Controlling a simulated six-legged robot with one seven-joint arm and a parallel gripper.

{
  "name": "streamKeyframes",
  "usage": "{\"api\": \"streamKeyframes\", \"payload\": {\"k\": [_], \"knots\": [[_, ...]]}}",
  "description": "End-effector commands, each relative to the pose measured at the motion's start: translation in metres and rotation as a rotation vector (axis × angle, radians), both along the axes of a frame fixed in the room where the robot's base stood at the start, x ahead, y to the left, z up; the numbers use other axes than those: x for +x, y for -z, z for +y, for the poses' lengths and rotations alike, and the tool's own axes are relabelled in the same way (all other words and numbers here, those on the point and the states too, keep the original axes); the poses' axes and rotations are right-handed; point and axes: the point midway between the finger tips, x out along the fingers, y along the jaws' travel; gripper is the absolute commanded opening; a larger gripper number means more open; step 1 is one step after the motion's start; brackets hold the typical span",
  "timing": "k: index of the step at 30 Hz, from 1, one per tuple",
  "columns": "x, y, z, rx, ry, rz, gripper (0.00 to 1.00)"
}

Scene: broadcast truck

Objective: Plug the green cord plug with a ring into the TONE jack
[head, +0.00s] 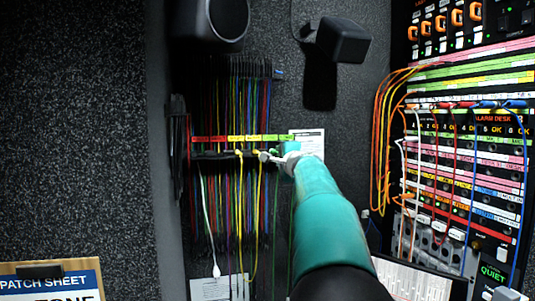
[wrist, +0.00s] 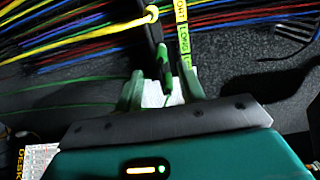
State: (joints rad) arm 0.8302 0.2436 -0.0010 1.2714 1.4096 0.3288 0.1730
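My gripper (head: 277,157) reaches in at the right end of the cord rack (head: 215,154). In the wrist view its two pale green fingers (wrist: 161,72) stand apart, with a green cord plug (wrist: 164,62) between them. Gaps show on both sides of the plug, so the fingers do not appear closed on it. The plug hangs at a dark rack bar beside yellow labels (wrist: 182,30). I cannot make out a ring on it. The jack panel (head: 465,165) stands at the right; I cannot pick out a TONE label there.
Many coloured cords (head: 232,200) hang from the rack left of my gripper. A yellow ringed plug (wrist: 152,13) is close by in the wrist view. Orange cords (head: 381,140) loop beside the panel. A patch sheet sign (head: 55,282) stands lower left. A dark lamp-like box (head: 343,40) sits above.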

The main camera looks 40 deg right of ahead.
Motion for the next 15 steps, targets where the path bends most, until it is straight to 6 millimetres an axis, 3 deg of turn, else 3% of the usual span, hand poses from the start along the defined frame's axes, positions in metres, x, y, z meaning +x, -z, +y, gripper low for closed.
{"api": "streamKeyframes", "payload": {"k": [8, 15], "knots": [[0.003, -0.001, -0.002, -0.001, 0.000, 0.000, 0.39], [0.027, 0.000, -0.013, -0.003, -0.003, 0.001, 0.39]]}}
